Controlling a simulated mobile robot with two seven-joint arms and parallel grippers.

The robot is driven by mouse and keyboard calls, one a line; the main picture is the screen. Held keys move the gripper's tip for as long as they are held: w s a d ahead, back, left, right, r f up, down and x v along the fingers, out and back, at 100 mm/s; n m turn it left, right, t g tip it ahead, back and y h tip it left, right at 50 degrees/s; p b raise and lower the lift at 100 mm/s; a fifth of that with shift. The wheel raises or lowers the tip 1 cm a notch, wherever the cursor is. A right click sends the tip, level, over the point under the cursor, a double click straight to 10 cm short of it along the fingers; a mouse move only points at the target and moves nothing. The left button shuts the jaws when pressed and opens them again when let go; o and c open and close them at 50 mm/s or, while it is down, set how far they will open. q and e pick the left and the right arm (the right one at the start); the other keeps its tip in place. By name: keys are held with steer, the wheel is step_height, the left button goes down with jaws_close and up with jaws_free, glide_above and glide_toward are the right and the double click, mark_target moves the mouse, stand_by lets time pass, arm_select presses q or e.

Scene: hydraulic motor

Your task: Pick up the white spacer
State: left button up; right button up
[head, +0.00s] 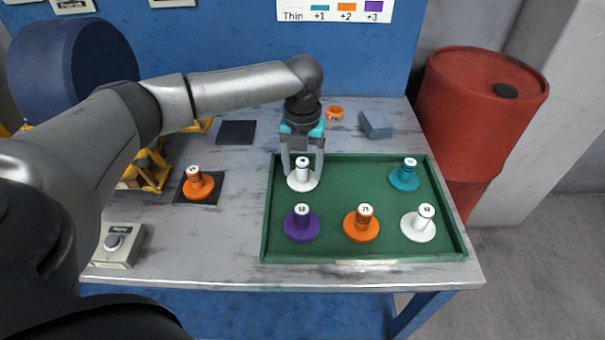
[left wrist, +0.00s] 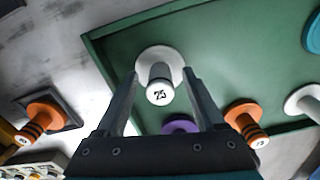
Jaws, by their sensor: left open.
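A white spacer (head: 301,183), a round base with an upright post, stands in the back left of the green tray (head: 345,254). It also shows in the left wrist view (left wrist: 158,62), with a number on its post top. My left gripper (head: 303,167) points down over it, open, with one finger on each side of the post. In the left wrist view the fingertips (left wrist: 160,76) flank the post with gaps showing. A second white spacer (head: 418,228) stands in the tray's front right. My right gripper is not in view.
The tray also holds purple (head: 301,226), orange (head: 361,227) and teal (head: 404,180) spacers. Another orange spacer (head: 198,188) stands on a dark pad to the left. A grey block (head: 376,124) and orange ring (head: 335,112) lie behind the tray. A red barrel (head: 475,110) stands right.

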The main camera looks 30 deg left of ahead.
arm_select(q)
steer(key=shift+c, duration=0.2)
jaws_close()
stand_by(0.4)
